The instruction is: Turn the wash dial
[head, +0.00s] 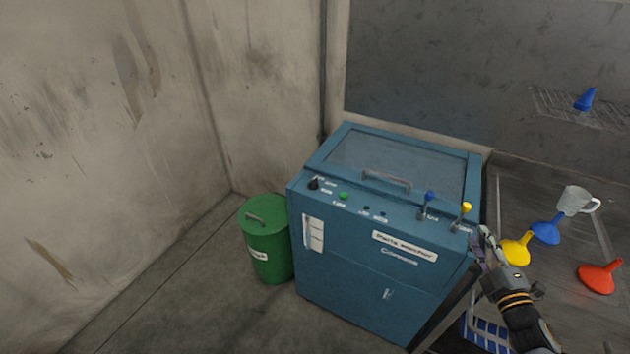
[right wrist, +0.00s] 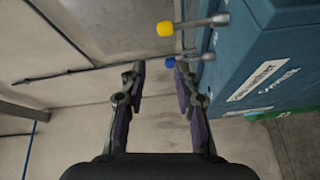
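The blue parts washer (head: 385,270) stands against the wall in the head view. A small black dial (head: 313,184) sits at the left end of its sloped control strip, with small labels beside it too small to read. My right gripper (head: 484,243) is by the washer's right front corner, at the opposite end from the dial, close to the yellow-knobbed lever (head: 464,213). In the right wrist view its two fingers (right wrist: 157,78) are apart with nothing between them. The dial does not show in that view. My left gripper is not in view.
A green button (head: 344,196) and a blue-knobbed lever (head: 428,201) share the strip. A handle (head: 386,180) is on the lid. A green bin (head: 265,240) stands left. Funnels, including a red one (head: 600,278), and a cup (head: 575,201) are at right. Left floor is clear.

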